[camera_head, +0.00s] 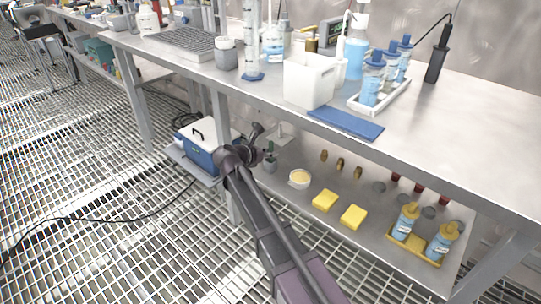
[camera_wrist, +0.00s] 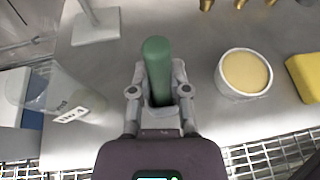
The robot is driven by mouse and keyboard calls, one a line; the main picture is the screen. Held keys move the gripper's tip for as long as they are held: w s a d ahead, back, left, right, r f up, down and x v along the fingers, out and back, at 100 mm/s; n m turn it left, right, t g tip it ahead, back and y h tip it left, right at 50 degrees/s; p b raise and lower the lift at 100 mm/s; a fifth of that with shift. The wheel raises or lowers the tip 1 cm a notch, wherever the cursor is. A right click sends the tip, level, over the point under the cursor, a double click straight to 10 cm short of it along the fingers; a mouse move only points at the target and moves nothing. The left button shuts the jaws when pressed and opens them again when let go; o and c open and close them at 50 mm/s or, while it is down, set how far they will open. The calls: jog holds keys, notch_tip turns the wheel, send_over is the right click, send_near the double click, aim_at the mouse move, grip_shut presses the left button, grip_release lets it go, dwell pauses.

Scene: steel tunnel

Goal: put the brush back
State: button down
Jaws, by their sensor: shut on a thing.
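My gripper (camera_wrist: 159,92) is shut on a green, round-ended handle (camera_wrist: 157,65), which I take to be the brush. In the wrist view the handle sticks out between the two grey fingers over the steel lower shelf. No bristles show, so the rest of it is hidden. In the head view a small green piece (camera_head: 270,149) shows at the end of my arm, by the left end of the shelf. A clear labelled vessel (camera_wrist: 75,97) is left of the fingers in the wrist view. I cannot tell whether the brush touches the shelf.
Right of my gripper is a white bowl with yellow contents (camera_wrist: 243,75); it also shows in the head view (camera_head: 299,179). Yellow sponges (camera_head: 325,200) lie beyond it. A white stand (camera_wrist: 97,25) is behind. A blue-white cooler (camera_head: 205,148) stands left. The bench top (camera_head: 440,110) overhangs the shelf.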

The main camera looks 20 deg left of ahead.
jog(key=shift+f, duration=0.1)
jog(key=c, duration=0.6)
grip_release()
jog(key=shift+s+r, duration=0.1)
jog(key=shift+r, duration=0.15)
jog(key=shift+s+a+r+p, duration=0.15)
jog(key=shift+s+a+p, duration=0.05)
jog(key=shift+s+p, duration=0.1)
jog(key=p+v, duration=0.4)
jog(key=v, duration=0.7)
